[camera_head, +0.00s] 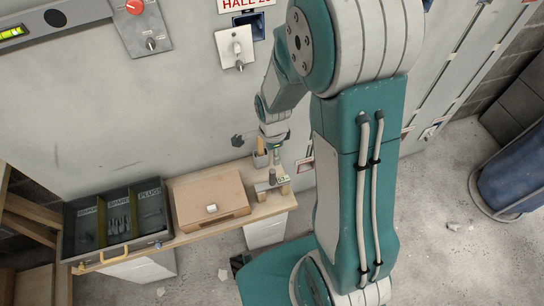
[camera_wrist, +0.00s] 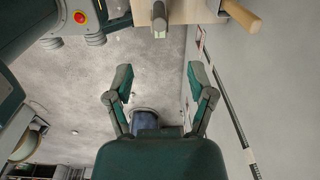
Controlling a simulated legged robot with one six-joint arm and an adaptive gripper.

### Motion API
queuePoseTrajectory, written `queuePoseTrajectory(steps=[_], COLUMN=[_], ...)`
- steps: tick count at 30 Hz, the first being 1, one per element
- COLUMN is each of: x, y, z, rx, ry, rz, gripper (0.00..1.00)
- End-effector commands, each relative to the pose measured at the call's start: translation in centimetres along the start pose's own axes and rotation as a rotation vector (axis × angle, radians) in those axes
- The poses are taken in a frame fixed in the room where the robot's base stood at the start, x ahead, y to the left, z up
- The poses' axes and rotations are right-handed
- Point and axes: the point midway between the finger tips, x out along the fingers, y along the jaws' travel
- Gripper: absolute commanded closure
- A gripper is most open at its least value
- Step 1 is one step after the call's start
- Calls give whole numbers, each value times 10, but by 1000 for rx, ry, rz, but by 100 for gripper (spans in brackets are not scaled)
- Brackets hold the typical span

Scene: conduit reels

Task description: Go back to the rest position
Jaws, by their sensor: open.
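My gripper (camera_head: 260,146) hangs at the end of my arm by the wall, above the right end of the wooden bench (camera_head: 255,216). In the wrist view, the two fingers of my gripper (camera_wrist: 161,78) are spread wide apart.
A small stand (camera_head: 273,184) and a wooden handle (camera_wrist: 241,16) are near my gripper. Wall panels include a red-button box (camera_head: 148,25). A blue drum (camera_head: 514,180) stands right; floor between is mostly clear.

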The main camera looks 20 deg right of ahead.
Motion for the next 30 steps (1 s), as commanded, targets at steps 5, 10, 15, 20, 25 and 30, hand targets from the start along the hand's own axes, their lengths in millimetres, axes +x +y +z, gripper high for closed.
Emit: queuePoseTrajectory(steps=[5,10,15,20,25,30], x=[-4,-10,-54,-106,-155,-197], y=[0,0,2,12,32,58], z=[0,0,0,0,0,0], rx=[0,-20,-200,-445,-702,-957], ry=[0,0,8,34,81,148], rz=[0,-9,-71,-144,-214,-275], gripper=[30,30,30,30,30,30])
